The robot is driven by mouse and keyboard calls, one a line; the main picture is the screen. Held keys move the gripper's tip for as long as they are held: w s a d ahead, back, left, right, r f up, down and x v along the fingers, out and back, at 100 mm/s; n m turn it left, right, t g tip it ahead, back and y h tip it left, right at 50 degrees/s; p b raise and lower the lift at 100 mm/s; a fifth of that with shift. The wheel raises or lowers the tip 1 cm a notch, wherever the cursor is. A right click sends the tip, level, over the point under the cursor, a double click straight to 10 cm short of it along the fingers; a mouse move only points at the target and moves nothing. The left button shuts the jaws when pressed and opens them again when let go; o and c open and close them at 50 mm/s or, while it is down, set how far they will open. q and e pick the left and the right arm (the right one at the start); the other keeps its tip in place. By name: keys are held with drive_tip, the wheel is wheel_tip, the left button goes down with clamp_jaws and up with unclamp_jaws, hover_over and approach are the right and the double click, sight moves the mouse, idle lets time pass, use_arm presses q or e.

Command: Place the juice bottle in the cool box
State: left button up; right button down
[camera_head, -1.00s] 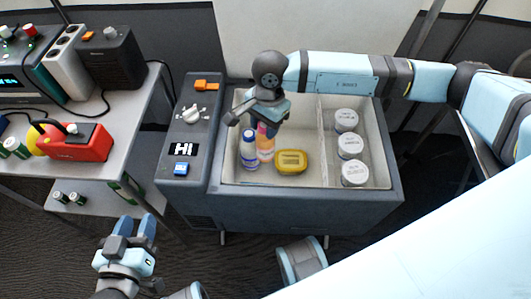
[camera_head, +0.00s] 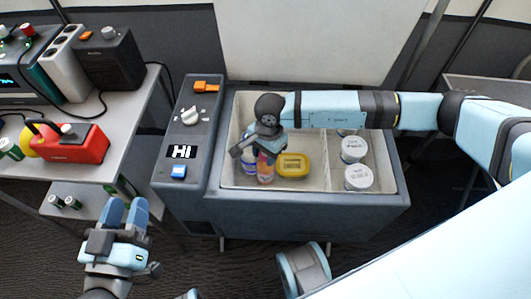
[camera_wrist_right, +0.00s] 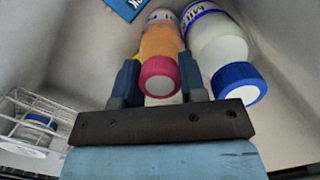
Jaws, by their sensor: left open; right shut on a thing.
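The cool box (camera_head: 310,205) stands open, with its lid raised behind it. The juice bottle (camera_head: 265,172) is orange with a pink cap. It is upright inside the left compartment; I cannot tell whether it touches the floor. My right gripper (camera_head: 268,148) reaches down from above and is shut on it near the cap. In the right wrist view the juice bottle (camera_wrist_right: 161,45) and its cap show between the fingers (camera_wrist_right: 160,85). My left gripper (camera_head: 125,213) is open and empty, left of the box's front.
A milk bottle (camera_wrist_right: 218,40) with a blue cap stands close beside the juice bottle. A yellow tub (camera_head: 292,165) lies to its right. White-lidded jars (camera_head: 358,178) fill the right compartment behind a divider. A table with a red device (camera_head: 80,143) stands left.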

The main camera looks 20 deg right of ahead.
drive_tip(key=shift+f, duration=0.2)
drive_tip(key=c, duration=1)
unclamp_jaws()
drive_tip(key=shift+o, duration=0.2)
